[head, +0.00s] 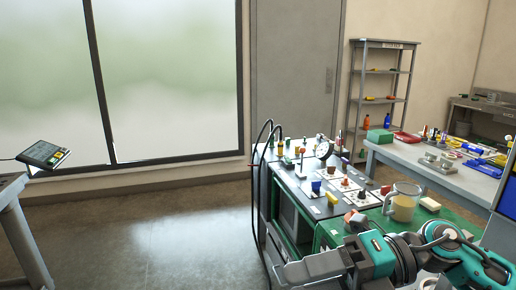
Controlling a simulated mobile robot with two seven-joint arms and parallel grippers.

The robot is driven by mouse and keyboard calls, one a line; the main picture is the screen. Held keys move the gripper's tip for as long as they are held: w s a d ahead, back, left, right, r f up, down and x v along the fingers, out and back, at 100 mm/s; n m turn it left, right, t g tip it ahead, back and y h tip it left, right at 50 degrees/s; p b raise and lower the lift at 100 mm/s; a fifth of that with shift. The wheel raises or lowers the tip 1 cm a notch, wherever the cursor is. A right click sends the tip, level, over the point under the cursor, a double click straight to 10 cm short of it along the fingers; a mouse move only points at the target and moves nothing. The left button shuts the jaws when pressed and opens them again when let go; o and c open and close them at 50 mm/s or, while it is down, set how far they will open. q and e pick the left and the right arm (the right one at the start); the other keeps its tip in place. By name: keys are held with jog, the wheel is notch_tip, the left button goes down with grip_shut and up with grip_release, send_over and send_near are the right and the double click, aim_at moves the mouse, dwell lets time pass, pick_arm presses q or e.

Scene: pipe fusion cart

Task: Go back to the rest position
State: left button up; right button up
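My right gripper (304,270) comes in from the lower right, with a teal and dark grey body. Its grey fingers point left, low in front of the cart (291,222). I see nothing held in it, but the fingers are seen from an angle that hides any gap between them. My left gripper is out of view. The cart is dark with green panels, and carries several switches and knobs and a round gauge (323,149) on top.
A clear jug (403,204) with yellowish content stands on the cart's green right part, near my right arm. A cluttered bench (433,174) stands behind it, with a shelf (353,105) at the wall. A tilted device (43,154) is at the left. The floor (150,240) between is clear.

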jog(key=w+d+f+m+t, duration=0.1)
jog(key=w+f+m+t, duration=0.2)
jog(key=m+t, duration=0.7)
jog(key=w+d+f+m+t, duration=0.1)
jog(key=w+f+m+t, duration=0.25)
jog(key=m+t, duration=0.55)
jog(key=s+d+f+m+g+h, duration=0.2)
jog(key=s+f+m+h, duration=0.2)
jog(key=f+m, duration=0.2)
jog(key=s+d+f+m+g+h, duration=0.2)
jog(key=s+d+f+m+h, duration=0.1)
jog(key=f, duration=0.8)
jog(key=s+d+f+m+g+h, duration=0.2)
jog(key=s+f+m+h, duration=0.3)
jog(key=f+m, duration=0.3)
jog(key=shift+d+f+m+g+h, duration=0.3)
jog(key=shift+d+f+h, duration=0.25)
jog(key=shift+d+h, duration=0.3)
jog(key=shift+s+a, duration=0.1)
